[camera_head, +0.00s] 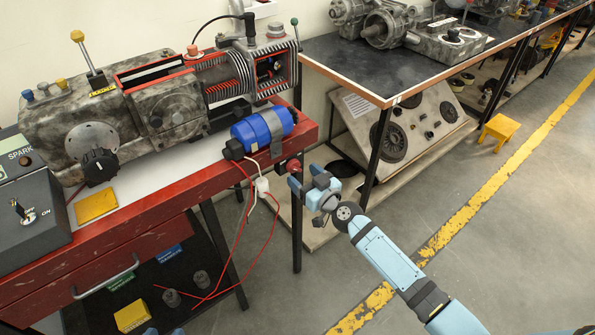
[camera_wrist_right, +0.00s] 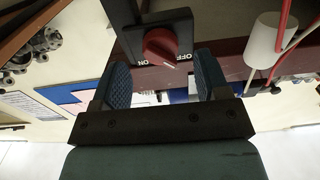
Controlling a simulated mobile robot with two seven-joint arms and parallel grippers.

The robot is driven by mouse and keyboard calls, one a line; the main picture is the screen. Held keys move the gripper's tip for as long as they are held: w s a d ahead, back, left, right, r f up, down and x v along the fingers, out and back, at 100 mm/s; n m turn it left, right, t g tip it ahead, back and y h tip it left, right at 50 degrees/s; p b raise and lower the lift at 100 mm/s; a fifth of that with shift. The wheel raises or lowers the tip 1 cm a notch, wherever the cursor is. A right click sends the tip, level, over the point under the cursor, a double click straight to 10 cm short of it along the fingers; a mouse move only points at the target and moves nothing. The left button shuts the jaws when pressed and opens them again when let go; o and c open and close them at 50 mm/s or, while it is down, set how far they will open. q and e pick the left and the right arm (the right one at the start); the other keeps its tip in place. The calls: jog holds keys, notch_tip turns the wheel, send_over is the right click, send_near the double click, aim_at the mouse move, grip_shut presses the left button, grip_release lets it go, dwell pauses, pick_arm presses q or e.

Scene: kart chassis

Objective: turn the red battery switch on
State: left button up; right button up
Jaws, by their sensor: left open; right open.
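The red battery switch (camera_head: 293,166) is on the table's front side, below the blue cylinder. In the right wrist view its red knob (camera_wrist_right: 160,46) sits on a black housing with ON and OFF lettering, seen upside down. A small white mark on the knob's lower edge lies toward the OFF lettering. My right gripper (camera_head: 310,183) is open and empty, just in front of the switch. In the wrist view its fingers (camera_wrist_right: 162,82) stand apart, one toward each side of the knob, apparently not touching it. My left gripper (camera_head: 164,331) only just shows at the bottom edge.
The blue cylinder (camera_head: 263,130) lies on the red table (camera_head: 160,213). Red and white wires hang in front, and a white cylindrical piece (camera_wrist_right: 263,40) is beside the switch. A dark bench (camera_head: 345,62) stands behind.

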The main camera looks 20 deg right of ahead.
aim_at(298, 168)
jog(key=shift+x, duration=1.6)
jog(key=c, duration=0.9)
